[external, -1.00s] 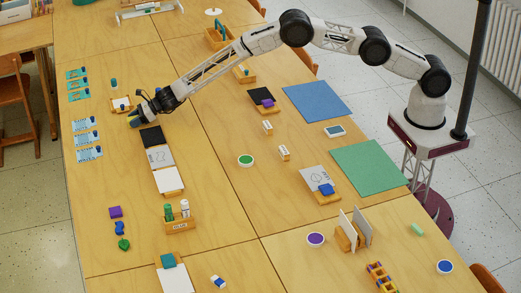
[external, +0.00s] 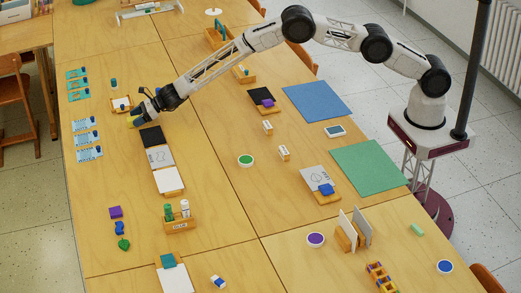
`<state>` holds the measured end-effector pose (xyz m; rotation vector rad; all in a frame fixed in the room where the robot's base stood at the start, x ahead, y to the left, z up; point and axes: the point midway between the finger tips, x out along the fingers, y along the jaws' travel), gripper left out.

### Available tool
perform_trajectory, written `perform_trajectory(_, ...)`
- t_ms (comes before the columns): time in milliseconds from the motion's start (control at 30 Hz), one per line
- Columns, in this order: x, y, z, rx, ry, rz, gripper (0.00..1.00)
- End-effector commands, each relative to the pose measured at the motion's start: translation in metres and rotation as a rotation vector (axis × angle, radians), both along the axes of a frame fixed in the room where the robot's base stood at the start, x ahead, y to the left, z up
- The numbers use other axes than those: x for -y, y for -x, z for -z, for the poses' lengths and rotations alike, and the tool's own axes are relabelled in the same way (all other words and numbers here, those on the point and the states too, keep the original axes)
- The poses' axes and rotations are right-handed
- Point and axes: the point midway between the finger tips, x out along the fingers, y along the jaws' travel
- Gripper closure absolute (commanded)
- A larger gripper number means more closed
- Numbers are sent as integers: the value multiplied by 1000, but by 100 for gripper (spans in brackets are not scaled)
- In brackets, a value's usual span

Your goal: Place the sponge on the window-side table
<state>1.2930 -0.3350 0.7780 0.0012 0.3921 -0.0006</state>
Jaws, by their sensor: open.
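My gripper (external: 136,118) is low over the left table, just beyond the black square of a strip of cards. Its jaws are open, though the fingertips are small and partly hidden. A small yellowish patch (external: 130,123) shows at the fingertips; it may be the sponge, but I cannot tell whether it lies between the fingers or beside them. The tables on the right (external: 225,185) are nearer the radiator.
A small wooden tray (external: 121,104) stands close to my gripper. Black, grey and white cards (external: 168,180) lie in front of it. A marker rack (external: 180,218) stands nearer. Blue (external: 317,102) and green (external: 368,167) mats lie on the right table. Bare wood lies between the items.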

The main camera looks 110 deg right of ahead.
Motion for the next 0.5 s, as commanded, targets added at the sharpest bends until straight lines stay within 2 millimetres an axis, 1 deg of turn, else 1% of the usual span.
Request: perform_trajectory(500,0,37,-15,-1,0,0,33)
